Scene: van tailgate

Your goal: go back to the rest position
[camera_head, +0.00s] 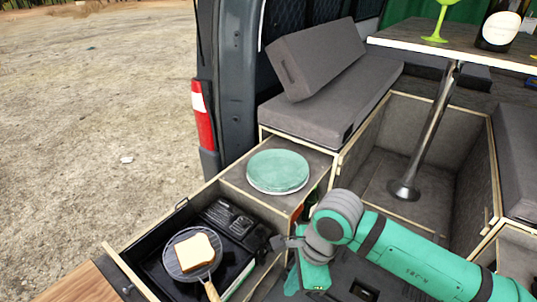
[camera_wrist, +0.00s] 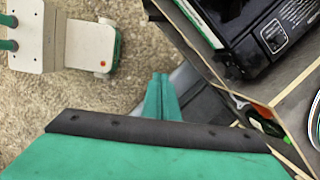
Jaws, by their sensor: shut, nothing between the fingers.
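My gripper (camera_wrist: 160,98) shows in the wrist view, its two green fingers together with nothing between them. It is clear of the kitchen drawer's side, with sandy ground and a dark grey surface beneath it. In the head view my green arm reaches in from the lower right and bends down beside the drawer unit. The fingertips cannot be made out clearly there.
A stove (camera_head: 228,222) sits in the pulled-out drawer, and its corner shows in the wrist view (camera_wrist: 262,38). A pan (camera_head: 183,270) holds a bread slice (camera_head: 194,252). Green plates (camera_head: 277,170) stand behind. A table (camera_head: 470,52) carries a green glass (camera_head: 438,22). Open ground lies left.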

